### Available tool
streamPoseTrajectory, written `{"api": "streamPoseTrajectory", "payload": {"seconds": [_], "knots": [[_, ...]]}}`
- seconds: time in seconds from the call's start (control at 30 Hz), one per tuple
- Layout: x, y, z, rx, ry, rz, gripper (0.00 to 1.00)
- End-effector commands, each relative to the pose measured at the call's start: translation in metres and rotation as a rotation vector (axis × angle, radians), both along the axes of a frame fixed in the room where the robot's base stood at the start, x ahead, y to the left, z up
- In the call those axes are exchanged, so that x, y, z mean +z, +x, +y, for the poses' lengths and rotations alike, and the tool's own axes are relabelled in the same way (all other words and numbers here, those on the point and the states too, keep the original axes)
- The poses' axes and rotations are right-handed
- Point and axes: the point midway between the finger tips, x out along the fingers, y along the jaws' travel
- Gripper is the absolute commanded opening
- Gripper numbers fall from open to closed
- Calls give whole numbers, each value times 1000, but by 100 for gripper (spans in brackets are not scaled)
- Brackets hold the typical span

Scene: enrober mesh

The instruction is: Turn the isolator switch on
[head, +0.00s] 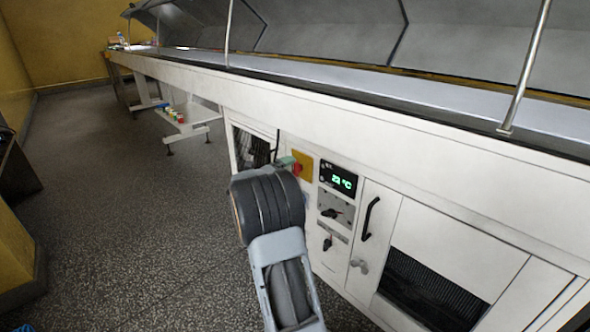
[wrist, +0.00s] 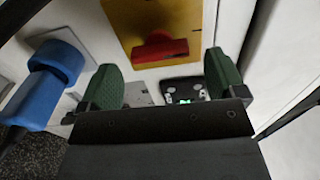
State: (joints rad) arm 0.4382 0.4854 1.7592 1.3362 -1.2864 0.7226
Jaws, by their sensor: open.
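The isolator switch is a red rotary handle (wrist: 160,47) on a yellow plate (wrist: 190,18) on the white machine panel. In the wrist view the handle lies roughly crosswise, just beyond and above the gap between my fingers. In the head view the yellow plate (head: 304,160) shows beside my arm, with part of the red handle (head: 297,169) visible. My gripper (wrist: 163,84) is open with its two green fingertips apart and nothing between them. It is close to the panel, and I cannot tell whether it touches the handle. My arm hides part of the panel in the head view.
A lit temperature display (head: 341,182) sits right of the switch, with black knobs (head: 334,213) below and a black door handle (head: 370,218) further right. A blue connector-like part (wrist: 50,80) is close to my left finger in the wrist view. Open speckled floor (head: 130,230) lies left.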

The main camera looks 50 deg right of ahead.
Motion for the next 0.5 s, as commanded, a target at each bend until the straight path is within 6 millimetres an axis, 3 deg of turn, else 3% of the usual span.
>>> {"api": "streamPoseTrajectory", "payload": {"seconds": [0.2,0.5], "knots": [[3,4,47,4,0,1,89],[1,7,91,2,0,0,89]]}}
